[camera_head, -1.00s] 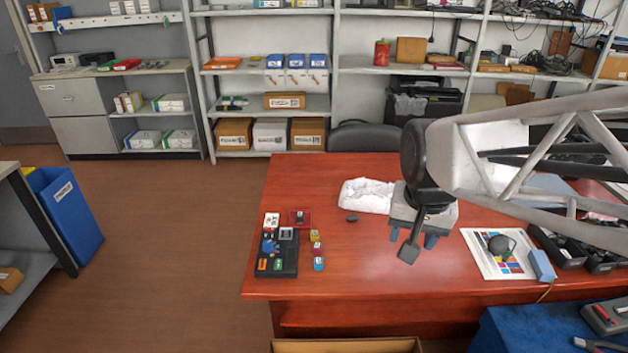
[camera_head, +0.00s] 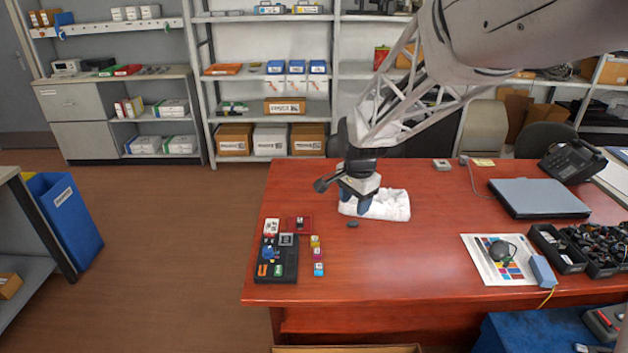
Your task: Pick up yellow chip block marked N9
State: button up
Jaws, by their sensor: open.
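The yellow chip block (camera_head: 315,241) sits on the red-brown table, at the far end of a short column of small blocks just right of a black tray. A magenta block (camera_head: 317,254) and a cyan block (camera_head: 318,269) stand nearer the front in the same column. The marking on the yellow block is too small to read. My gripper (camera_head: 355,204) is open with its blue fingers pointing down. It is above and in front of the white crumpled cloth, up and right of the yellow block and apart from it.
The black tray (camera_head: 290,269) holds several small coloured pieces. A red dish (camera_head: 307,224) lies behind the column. The white cloth (camera_head: 395,206) and a small dark object (camera_head: 352,224) lie to the right. The table's middle is clear; a colour-printed sheet (camera_head: 480,268) lies further right.

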jog(key=w+a+f+m, duration=0.3)
jog(key=w+a+f, duration=0.1)
jog(key=w+f, duration=0.45)
jog(key=m+g, duration=0.1)
jog(key=m, duration=0.3)
send_over(315, 239)
jog(key=f, duration=1.2)
jog(key=shift+s, duration=0.2)
jog(key=shift+f, duration=1.3)
jog(key=shift+w+f, duration=0.15)
jog(key=shift+f, duration=2.45)
jog(key=shift+c, duration=0.5)
